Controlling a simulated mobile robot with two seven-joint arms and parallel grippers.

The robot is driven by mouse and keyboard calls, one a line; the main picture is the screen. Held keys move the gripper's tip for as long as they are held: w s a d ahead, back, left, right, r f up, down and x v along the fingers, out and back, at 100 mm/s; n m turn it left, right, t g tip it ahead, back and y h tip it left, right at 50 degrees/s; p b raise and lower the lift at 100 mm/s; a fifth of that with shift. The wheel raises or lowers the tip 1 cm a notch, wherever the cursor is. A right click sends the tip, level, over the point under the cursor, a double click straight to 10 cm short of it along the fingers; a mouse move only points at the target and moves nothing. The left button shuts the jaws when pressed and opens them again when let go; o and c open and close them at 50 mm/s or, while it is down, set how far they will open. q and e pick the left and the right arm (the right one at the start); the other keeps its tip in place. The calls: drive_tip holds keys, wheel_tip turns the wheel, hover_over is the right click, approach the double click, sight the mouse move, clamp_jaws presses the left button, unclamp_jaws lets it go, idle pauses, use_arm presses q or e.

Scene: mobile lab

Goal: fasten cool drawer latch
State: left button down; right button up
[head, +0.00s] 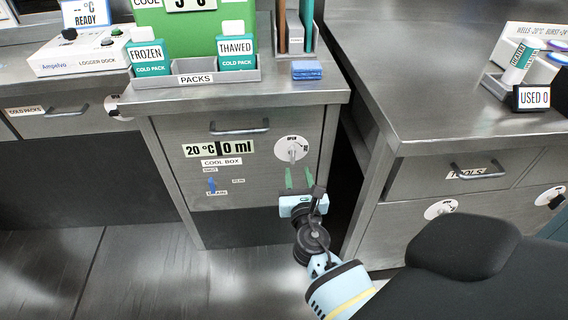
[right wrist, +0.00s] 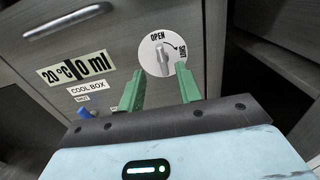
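The cool box drawer (head: 232,140) is the steel front with a bar handle and the labels "20 °C", "0 ml" and "COOL BOX". Its latch (head: 292,149) is a round white dial with a grey knob at the drawer's upper right; it also shows in the right wrist view (right wrist: 162,56). The knob stands roughly upright, toward the word OPEN. My right gripper (head: 299,180) is just below the dial, and its green fingers (right wrist: 160,90) are apart with nothing between them. They appear not to touch the knob. My left gripper is not in view.
A blue lever (head: 211,185) sits low on the drawer front. Above, the counter holds a PACKS tray (head: 190,79) with cold packs and a blue block (head: 306,70). A second counter (head: 430,80) stands at the right, across a dark narrow gap.

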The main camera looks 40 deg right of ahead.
sight(293, 151)
drive_tip(key=shift+b+x, duration=0.5)
drive_tip(key=shift+x, duration=3.5)
drive_tip(key=shift+c, duration=0.2)
clamp_jaws()
